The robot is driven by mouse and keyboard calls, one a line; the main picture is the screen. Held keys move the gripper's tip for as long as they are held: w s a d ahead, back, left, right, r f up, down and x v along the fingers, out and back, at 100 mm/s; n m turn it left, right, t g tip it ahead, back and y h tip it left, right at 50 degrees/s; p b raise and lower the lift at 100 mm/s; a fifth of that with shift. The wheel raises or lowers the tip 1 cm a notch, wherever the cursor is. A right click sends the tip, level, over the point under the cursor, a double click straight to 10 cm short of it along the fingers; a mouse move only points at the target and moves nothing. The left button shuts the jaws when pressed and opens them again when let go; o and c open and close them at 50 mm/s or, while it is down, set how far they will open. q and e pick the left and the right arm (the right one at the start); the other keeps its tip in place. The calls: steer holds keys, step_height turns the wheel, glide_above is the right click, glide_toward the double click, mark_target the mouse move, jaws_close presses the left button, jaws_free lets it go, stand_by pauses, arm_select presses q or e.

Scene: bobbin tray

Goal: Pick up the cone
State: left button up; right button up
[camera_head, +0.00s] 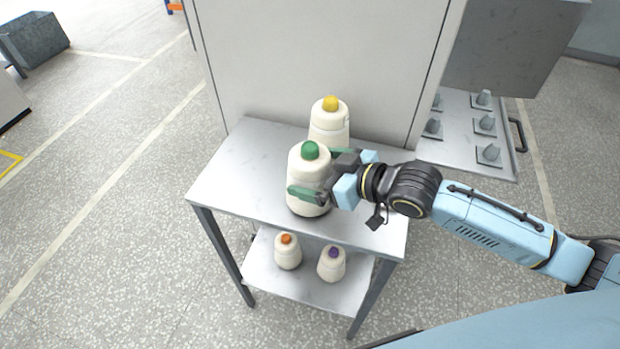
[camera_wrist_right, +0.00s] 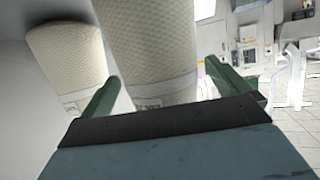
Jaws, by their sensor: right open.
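A cream cone with a green top (camera_head: 308,172) stands upright on the table's upper shelf. A second cream cone with a yellow top (camera_head: 331,122) stands just behind it. My right gripper (camera_head: 312,172) reaches in from the right, with its green fingers on either side of the green-topped cone. In the right wrist view the jaws (camera_wrist_right: 165,88) are apart, with the near cone (camera_wrist_right: 150,45) between them and the other cone (camera_wrist_right: 68,62) to the left. I cannot tell whether the fingers touch the near cone. My left gripper is not in view.
The grey metal table (camera_head: 240,190) has a lower shelf (camera_head: 300,285) with an orange-topped cone (camera_head: 288,252) and a purple-topped cone (camera_head: 332,264). A tall pale panel (camera_head: 320,50) stands behind. A tray with several grey pegs (camera_head: 460,120) is at the right. The table's left part is clear.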

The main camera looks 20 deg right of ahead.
mark_target(310, 145)
steer(key=shift+x, duration=1.2)
steer(key=c, duration=1.1)
step_height(310, 145, up, 10)
steer(key=shift+r+p, duration=0.1)
steer(key=shift+p, duration=0.8)
steer(key=shift+c, duration=0.2)
step_height(310, 145, up, 20)
steer(key=p, duration=1.9)
steer(key=shift+p, duration=0.4)
